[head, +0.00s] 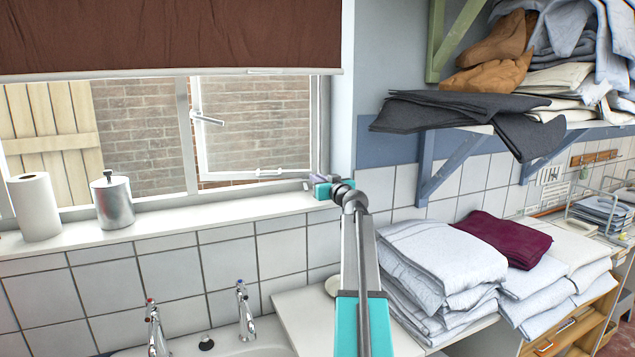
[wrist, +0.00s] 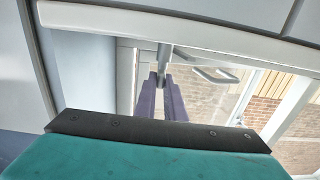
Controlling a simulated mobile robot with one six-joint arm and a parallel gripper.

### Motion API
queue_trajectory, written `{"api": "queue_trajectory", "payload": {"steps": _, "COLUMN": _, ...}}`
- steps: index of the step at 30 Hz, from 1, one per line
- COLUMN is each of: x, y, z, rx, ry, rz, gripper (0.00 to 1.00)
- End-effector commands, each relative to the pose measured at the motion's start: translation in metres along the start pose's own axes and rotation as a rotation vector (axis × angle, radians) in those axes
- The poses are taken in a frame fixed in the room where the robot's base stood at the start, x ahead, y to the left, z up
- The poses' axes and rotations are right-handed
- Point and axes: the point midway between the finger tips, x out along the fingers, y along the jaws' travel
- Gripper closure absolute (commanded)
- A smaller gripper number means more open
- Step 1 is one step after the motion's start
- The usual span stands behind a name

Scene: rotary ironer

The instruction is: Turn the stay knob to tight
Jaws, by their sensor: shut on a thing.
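My gripper (head: 315,181) is at the lower right corner of the window, just above the sill, at the end of my outstretched arm. In the wrist view its two purple fingers (wrist: 163,88) are closed around a small grey knob (wrist: 161,79) at their tips. I take this to be the stay knob; the fingers hide most of it, and its turn setting cannot be read. A grey bar (wrist: 165,53) runs from the knob towards the frame. In the head view the knob is too small and covered to make out.
The right window pane (head: 240,125) has a handle (head: 207,119) and stands ajar. On the sill (head: 160,231) are a paper roll (head: 35,207) and a metal canister (head: 112,203). Taps (head: 245,310) are below. Folded linen (head: 440,262) is stacked right of my arm, under a loaded shelf.

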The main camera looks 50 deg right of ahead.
Motion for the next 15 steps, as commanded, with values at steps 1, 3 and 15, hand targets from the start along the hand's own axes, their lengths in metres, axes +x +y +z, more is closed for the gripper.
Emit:
{"api": "queue_trajectory", "payload": {"steps": 1, "x": 0.0, "y": -0.0007, "z": 0.0004, "rx": 0.001, "ry": -0.001, "rz": -0.002, "gripper": 1.0}}
{"api": "queue_trajectory", "payload": {"steps": 3, "x": -0.0001, "y": -0.0006, "z": 0.0004, "rx": 0.001, "ry": -0.001, "rz": -0.003, "gripper": 1.0}}
{"api": "queue_trajectory", "payload": {"steps": 15, "x": -0.0003, "y": 0.0003, "z": 0.0001, "rx": 0.0, "ry": -0.001, "rz": -0.002, "gripper": 0.72}}
